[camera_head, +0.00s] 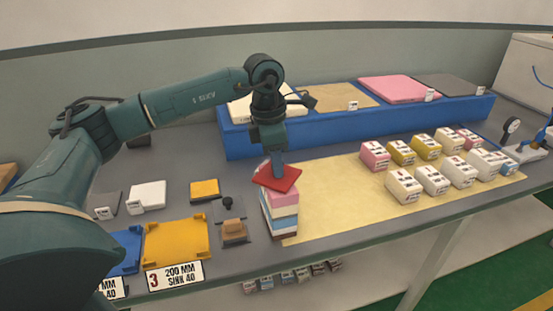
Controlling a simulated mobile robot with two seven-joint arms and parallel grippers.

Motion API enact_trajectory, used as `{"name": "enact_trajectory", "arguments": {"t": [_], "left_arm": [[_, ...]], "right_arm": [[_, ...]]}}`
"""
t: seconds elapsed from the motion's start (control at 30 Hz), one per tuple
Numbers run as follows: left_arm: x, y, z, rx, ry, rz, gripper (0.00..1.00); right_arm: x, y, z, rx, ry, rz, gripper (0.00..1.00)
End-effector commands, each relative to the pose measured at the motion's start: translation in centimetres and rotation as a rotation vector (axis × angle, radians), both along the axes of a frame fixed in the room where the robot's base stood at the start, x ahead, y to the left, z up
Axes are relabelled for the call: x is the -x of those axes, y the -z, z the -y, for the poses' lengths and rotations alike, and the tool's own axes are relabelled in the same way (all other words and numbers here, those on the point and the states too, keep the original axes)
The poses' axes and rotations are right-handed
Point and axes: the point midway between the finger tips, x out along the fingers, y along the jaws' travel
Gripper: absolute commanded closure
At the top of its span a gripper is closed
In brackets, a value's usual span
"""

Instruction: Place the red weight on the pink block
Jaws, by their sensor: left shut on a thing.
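The red weight (290,181) is a flat red plate and looks slightly tilted. My left gripper (278,174) comes down from above and is shut on it. My right gripper is not in view.
A blue platform (330,130) with flat pads stands behind. Several small labelled blocks (432,180) stand on a yellow mat (330,205) to the right. A yellow tray (176,243) and small samples lie left of the stack. The mat just right of the stack is clear.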

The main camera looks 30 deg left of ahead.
Motion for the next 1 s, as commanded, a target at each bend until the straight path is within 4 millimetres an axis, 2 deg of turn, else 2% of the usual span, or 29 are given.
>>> {"name": "enact_trajectory", "arguments": {"t": [0.33, 0.37, 0.6, 0.83, 1.0], "left_arm": [[0.0, 0.3, 0.0, 0.001, 0.001, 0.002, 1.00], [0.0, 0.3, 0.0, 0.000, 0.000, 0.000, 0.75], [0.0, 0.3, 0.0, 0.000, 0.000, 0.000, 0.56], [0.0, 0.2, 0.0, 0.000, 0.000, 0.000, 0.56], [0.0, -1.1, -0.1, -0.001, 0.000, 0.002, 0.56]], "right_arm": [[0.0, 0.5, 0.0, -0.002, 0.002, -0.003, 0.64], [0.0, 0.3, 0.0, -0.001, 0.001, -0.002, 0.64], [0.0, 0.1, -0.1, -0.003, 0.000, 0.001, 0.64], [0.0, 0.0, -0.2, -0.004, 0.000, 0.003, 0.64], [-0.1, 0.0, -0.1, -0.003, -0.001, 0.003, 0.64]]}}
